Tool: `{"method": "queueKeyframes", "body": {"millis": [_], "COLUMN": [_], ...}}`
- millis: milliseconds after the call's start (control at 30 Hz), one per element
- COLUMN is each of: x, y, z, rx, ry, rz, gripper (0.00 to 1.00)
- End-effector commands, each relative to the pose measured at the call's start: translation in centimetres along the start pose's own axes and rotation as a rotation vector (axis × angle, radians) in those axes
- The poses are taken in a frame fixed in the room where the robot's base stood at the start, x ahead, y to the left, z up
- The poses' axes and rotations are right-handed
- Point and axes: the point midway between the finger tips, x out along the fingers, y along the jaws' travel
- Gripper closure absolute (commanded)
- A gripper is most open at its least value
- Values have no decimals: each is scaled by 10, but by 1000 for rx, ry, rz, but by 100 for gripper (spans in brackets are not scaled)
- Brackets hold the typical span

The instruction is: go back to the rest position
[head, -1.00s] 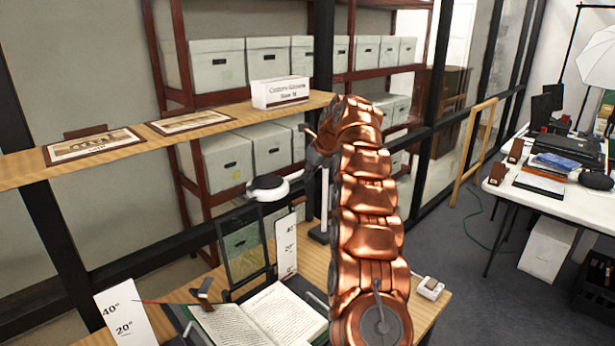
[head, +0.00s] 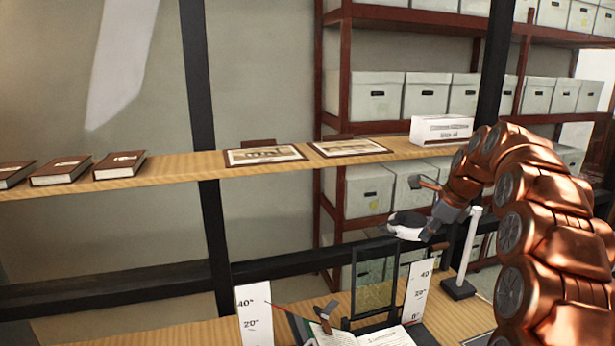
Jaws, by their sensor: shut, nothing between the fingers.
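My gripper (head: 428,186) is at the end of my copper-coloured arm, which comes in from the right edge and curves over to the left. It is small in the head view, shut and empty. It is in front of the shelf's lower edge, above the lower desk. A white and black rounded head (head: 408,224), like a lamp or magnifier, is just below it. I cannot tell whether they touch.
An open book (head: 365,338) lies on the lower desk near a dark upright frame (head: 374,280) and white scale cards (head: 254,315). A white post (head: 470,240) stands by my arm. The wooden shelf (head: 190,168) holds brown books (head: 120,165), framed pictures (head: 264,155) and a white box (head: 441,130).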

Motion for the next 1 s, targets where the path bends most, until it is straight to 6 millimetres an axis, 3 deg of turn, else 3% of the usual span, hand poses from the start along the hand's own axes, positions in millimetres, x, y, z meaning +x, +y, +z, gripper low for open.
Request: {"method": "queueKeyframes", "body": {"millis": [267,500,767,1000], "x": [-11,-16,-20,-22], "y": [88,167,254,332], "z": [14,8,-14,-48], "rx": [-384,-712,-1059,-1368], "ry": [30,50,60,54], "rz": [89,179,283,389], "gripper": [100,100,100,100]}}
